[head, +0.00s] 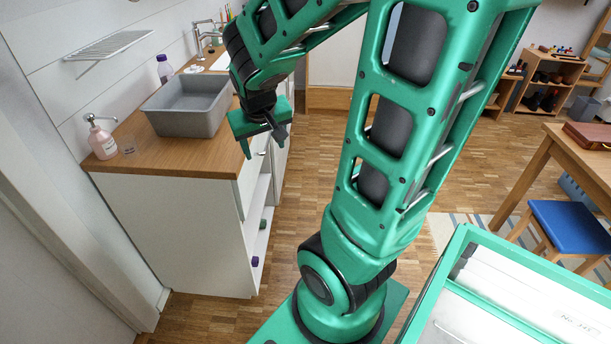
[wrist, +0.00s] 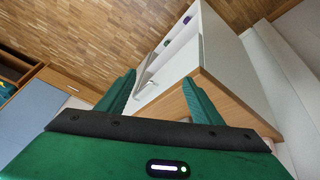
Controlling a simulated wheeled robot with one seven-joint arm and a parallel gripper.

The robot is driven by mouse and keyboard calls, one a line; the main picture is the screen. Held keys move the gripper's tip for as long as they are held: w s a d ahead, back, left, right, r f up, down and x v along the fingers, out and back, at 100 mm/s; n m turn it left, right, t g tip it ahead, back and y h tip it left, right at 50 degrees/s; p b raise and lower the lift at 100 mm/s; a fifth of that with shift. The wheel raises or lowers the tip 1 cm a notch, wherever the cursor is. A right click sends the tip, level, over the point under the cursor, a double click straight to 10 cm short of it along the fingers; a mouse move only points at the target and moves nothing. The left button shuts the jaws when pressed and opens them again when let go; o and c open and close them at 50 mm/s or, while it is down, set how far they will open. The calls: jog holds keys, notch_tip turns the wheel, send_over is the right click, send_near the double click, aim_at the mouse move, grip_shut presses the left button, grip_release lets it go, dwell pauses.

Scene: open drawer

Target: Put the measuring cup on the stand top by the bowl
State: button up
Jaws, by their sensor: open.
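My gripper (head: 265,143) hangs open and empty just off the front right edge of the stand's wooden top (head: 190,157). In the wrist view my gripper's two fingers (wrist: 159,78) are spread, with the white stand and the wooden edge of its top (wrist: 225,95) behind them. A large grey rectangular basin (head: 188,118), perhaps the bowl, sits on the top. No other measuring cup can be made out.
The pink soap bottle (head: 102,143) stands at the top's left edge, and a purple-capped bottle (head: 164,70) behind the basin. The stand's open side has shelves (head: 258,222) with small items. A wooden table (head: 575,150) and blue stool (head: 569,226) are at right.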

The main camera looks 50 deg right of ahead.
jog(key=s+a+r+g+y, duration=0.1)
jog(key=s+a+g+y, duration=0.1)
jog(key=s, duration=0.7)
jog(key=s+a+r+m+g+y, duration=0.1)
jog(key=s+a, duration=0.1)
jog(key=s, duration=0.7)
jog(key=shift+g+y, duration=0.4)
jog(key=shift+w+a, duration=0.1)
jog(key=shift+w, duration=0.1)
jog(key=shift+w+f, duration=0.15)
jog(key=shift+w, duration=0.35)
